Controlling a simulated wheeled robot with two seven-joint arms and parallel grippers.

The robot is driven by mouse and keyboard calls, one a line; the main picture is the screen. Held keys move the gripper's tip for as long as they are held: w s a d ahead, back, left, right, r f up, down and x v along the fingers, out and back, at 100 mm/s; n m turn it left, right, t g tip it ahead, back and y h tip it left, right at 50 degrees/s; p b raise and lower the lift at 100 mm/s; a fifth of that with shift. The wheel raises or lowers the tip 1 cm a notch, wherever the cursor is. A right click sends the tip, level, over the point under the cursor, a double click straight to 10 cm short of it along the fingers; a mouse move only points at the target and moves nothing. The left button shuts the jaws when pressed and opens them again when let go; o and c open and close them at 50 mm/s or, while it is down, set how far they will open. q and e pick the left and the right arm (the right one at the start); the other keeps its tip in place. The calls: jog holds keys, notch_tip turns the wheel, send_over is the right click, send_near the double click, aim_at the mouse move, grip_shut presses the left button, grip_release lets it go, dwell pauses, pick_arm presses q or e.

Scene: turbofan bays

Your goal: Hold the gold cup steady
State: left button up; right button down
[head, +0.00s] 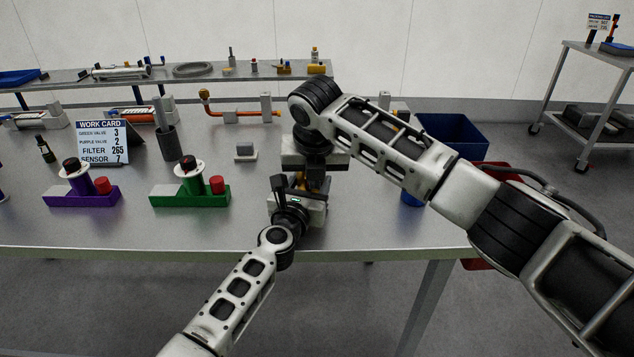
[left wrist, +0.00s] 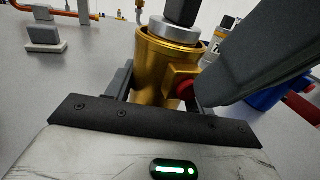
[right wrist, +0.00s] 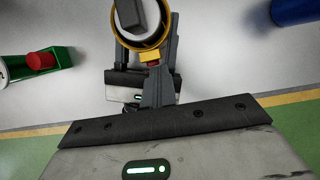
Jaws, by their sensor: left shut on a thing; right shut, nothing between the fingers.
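The gold cup (left wrist: 160,62) stands upright in the left wrist view, with a pale ring and a dark block in its mouth. A red button (left wrist: 186,88) is on its side block. In the head view the cup (head: 317,183) is mostly hidden between my grippers. My left gripper (left wrist: 158,92) is shut on the cup, one finger at each side. My right gripper (right wrist: 157,68) is shut and empty, its fingertips close to the cup's side block in the right wrist view. I cannot tell whether they touch the button.
A green valve base (head: 190,196) and a purple one (head: 80,196) stand to the left, before a work card (head: 102,143). A small grey block (head: 245,152) lies behind. A blue bin (head: 452,135) is at the right. The table front between green base and cup is clear.

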pick_arm(q)
jog(key=shift+s+d+h, duration=0.2)
jog(key=shift+d+h, duration=0.1)
jog(key=shift+d, duration=0.15)
pick_arm(e)
jog(key=shift+w+d, duration=0.3)
jog(key=shift+w, duration=0.05)
pick_arm(q)
jog(key=shift+a, duration=0.1)
jog(key=shift+w+a+f, duration=0.1)
jog(key=shift+a, duration=0.15)
pick_arm(e)
jog(key=s+r, duration=0.8)
jog(key=r, duration=0.1)
jog(key=shift+a+r, duration=0.2)
pick_arm(q)
jog(key=o, duration=1.2)
